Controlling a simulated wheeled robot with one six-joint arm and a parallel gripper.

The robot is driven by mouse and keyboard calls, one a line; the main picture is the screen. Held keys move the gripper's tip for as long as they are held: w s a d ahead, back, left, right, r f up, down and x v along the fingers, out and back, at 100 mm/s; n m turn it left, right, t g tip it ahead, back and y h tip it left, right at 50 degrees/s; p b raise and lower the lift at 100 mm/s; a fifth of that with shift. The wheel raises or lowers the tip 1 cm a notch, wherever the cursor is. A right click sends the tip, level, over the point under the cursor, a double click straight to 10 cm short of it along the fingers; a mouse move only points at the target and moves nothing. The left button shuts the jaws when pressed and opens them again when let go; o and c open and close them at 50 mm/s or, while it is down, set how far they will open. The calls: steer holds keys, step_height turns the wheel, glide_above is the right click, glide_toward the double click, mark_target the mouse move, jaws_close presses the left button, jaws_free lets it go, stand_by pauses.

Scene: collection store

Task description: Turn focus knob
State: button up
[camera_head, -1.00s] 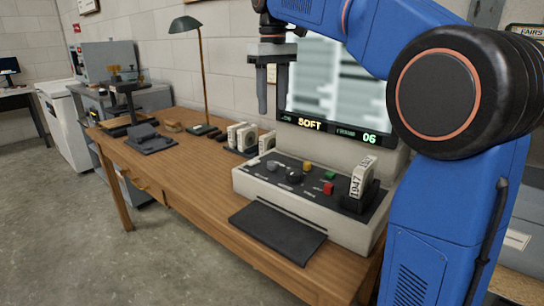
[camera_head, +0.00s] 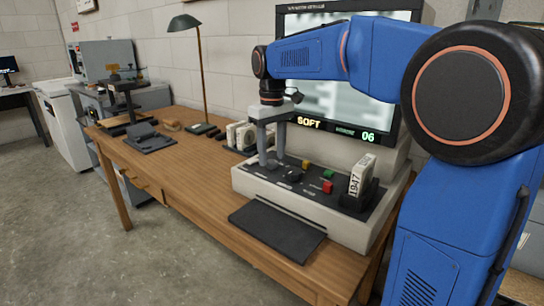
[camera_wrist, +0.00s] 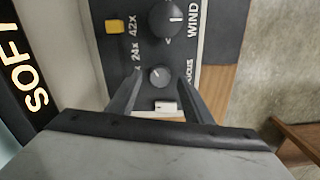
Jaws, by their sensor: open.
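The microfilm reader's console (camera_head: 330,215) has a dark control panel. The small grey focus knob (camera_wrist: 160,76) has a pale pointer line and sits beside the partly covered "FOCUS" lettering in the wrist view. My gripper (camera_head: 272,160) is open and points down over the left end of the panel; its fingers (camera_wrist: 160,82) appear on either side of the knob in the wrist view. I cannot tell whether they touch it. The larger black WIND knob (camera_wrist: 166,18) is farther along the panel. The screen (camera_head: 350,80) is blurred and its strip reads "SOFT" (camera_head: 309,123) and 06.
A yellow button (camera_wrist: 114,27) is near the WIND knob. Green and red buttons (camera_head: 328,187) and an upright film box marked 1947 (camera_head: 361,175) are on the right. A black tray (camera_head: 278,232) projects in front.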

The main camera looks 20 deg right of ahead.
steer(key=shift+f, duration=0.65)
steer(key=c, duration=1.1)
steer(key=shift+o, duration=0.2)
steer(key=shift+m, duration=2)
steer(key=o, duration=1.1)
steer(key=shift+c, duration=0.2)
steer(key=shift+r, duration=0.1)
